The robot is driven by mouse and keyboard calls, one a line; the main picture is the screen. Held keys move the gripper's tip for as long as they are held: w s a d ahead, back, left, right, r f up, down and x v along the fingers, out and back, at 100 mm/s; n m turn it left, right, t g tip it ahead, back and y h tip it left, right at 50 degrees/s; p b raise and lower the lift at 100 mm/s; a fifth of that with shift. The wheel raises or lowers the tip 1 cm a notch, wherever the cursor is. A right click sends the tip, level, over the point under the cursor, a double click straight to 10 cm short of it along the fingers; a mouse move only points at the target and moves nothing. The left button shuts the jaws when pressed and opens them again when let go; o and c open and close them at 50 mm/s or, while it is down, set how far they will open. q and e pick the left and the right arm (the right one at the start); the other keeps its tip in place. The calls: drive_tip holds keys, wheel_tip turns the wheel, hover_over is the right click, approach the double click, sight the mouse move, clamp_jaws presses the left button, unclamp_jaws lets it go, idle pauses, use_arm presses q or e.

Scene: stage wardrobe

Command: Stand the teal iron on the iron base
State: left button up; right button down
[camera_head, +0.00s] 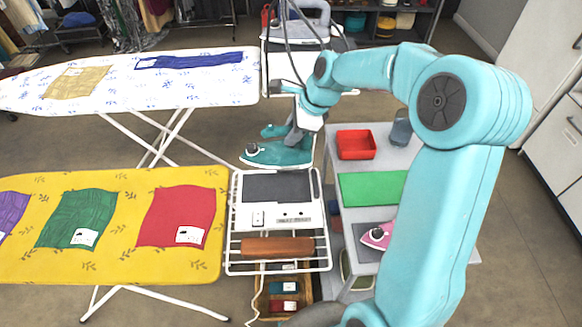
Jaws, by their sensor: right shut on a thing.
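The teal iron (284,155) is in the head view just left of centre, roughly level with its nose to the left. My right gripper (294,137) comes from above and is shut on the iron's handle, which it partly hides. The iron base (277,187) is the dark plate on a white unit with a front panel, just in front of and below the iron in the picture. The plate looks bare. I cannot tell whether the iron's underside touches the base's far edge. My left gripper is not in view.
A yellow ironing board (120,262) with cloths stands at left, a white one (200,92) behind it. At right, a grey table (343,220) holds a red tray (356,145), green mat (371,188) and pink iron (377,236). Another iron station (300,32) stands behind.

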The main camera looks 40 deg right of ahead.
sight(294, 149)
wheel_tip(294, 149, down, 7)
drive_tip(key=shift+a+f, duration=0.15)
wheel_tip(294, 149, down, 5)
drive_tip(key=shift+r, duration=0.1)
drive_tip(key=shift+s, duration=0.1)
drive_tip(key=shift+f, duration=0.2)
drive_tip(key=c, duration=0.8)
unclamp_jaws()
